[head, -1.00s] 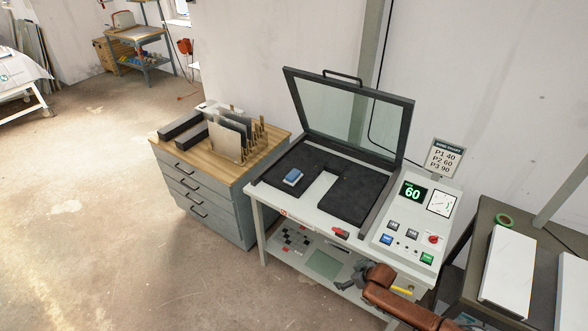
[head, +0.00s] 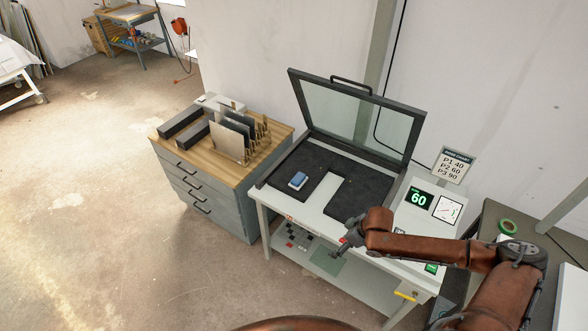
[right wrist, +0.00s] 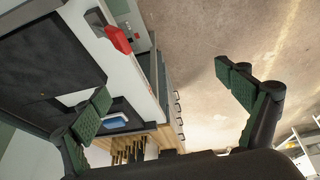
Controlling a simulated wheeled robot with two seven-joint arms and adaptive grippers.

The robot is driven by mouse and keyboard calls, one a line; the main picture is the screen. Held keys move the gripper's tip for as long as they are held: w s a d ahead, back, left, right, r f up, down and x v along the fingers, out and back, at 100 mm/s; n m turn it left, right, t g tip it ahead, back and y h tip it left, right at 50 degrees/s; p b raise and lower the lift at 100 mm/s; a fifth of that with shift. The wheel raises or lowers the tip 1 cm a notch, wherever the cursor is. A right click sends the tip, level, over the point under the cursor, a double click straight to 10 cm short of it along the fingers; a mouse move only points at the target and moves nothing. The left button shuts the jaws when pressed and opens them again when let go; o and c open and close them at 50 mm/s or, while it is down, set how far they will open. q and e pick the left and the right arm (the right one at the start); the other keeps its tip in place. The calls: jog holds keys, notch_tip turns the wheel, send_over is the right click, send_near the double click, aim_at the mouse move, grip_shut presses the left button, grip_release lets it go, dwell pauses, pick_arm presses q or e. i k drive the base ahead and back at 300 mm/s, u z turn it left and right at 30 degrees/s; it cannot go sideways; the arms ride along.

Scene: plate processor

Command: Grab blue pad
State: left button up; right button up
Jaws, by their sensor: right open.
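The blue pad (head: 298,180) is a small blue block with a pale base. It lies on the black bed (head: 355,200) of the plate processor, toward the left, under the raised glass lid. In the right wrist view the blue pad (right wrist: 115,121) shows just beyond one finger. My right gripper (head: 340,250) is over the front edge of the processor, to the right of and nearer than the pad. In the right wrist view its green-padded fingers (right wrist: 165,100) are wide apart with nothing between them. My left gripper is not in view.
The glass lid (head: 357,120) stands open behind the bed. The control panel with the green 60 display (head: 418,199) is at the right. A drawer cabinet (head: 213,205) with a rack of plates (head: 238,138) stands at the left. A red latch (right wrist: 118,39) is on the processor's front edge.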

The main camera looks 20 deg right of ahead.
aim_at(296, 183)
jog(key=i, duration=1.55)
